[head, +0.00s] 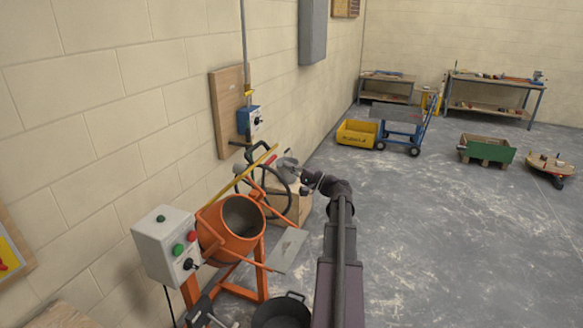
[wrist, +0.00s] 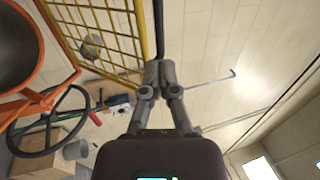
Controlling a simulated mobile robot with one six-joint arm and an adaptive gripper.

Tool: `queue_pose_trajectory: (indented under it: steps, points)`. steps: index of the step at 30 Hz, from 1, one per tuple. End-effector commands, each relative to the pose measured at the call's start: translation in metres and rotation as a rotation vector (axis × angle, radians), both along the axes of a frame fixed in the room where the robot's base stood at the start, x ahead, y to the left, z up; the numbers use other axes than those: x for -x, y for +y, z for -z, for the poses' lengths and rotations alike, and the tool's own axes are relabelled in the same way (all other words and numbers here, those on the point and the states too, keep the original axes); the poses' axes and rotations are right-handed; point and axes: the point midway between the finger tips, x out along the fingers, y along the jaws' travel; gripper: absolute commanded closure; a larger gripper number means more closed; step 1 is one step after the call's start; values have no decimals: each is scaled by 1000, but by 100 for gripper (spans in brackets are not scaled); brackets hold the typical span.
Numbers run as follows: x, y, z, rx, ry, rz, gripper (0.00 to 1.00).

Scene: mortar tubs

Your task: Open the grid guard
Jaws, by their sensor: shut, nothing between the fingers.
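The grid guard (wrist: 112,32) is a yellow wire grid in a yellow frame, at the upper left of the wrist view, beside the orange mixer drum (wrist: 25,40). In the head view the guard (head: 236,180) looks like a thin yellow slanted bar, nearly edge-on, above the drum (head: 228,222) and reaching up to the right. My gripper (wrist: 158,72) is shut and empty, its fingertips close to the guard's frame edge and the end of a dark bar (wrist: 158,30). Contact cannot be told. In the head view my gripper (head: 287,163) is near the guard's upper end.
A black handwheel (wrist: 40,118) is beside the drum. A grey control box (head: 166,246) stands left of the mixer, close to the wall. A black tub (head: 283,312) is on the floor below.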

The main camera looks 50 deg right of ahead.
Motion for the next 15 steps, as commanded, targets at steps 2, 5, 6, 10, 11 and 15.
queue_pose_trajectory:
  steps: [2,5,6,10,11,15]
  points:
    - [-11,4,-5,1,0,-3,100]
    - [-25,10,-9,0,0,-4,100]
    - [-31,11,-11,0,0,-4,100]
    - [-49,19,-17,-1,0,-4,100]
    - [-53,20,-18,-1,0,-3,100]
    - [-72,27,-23,0,0,-3,100]
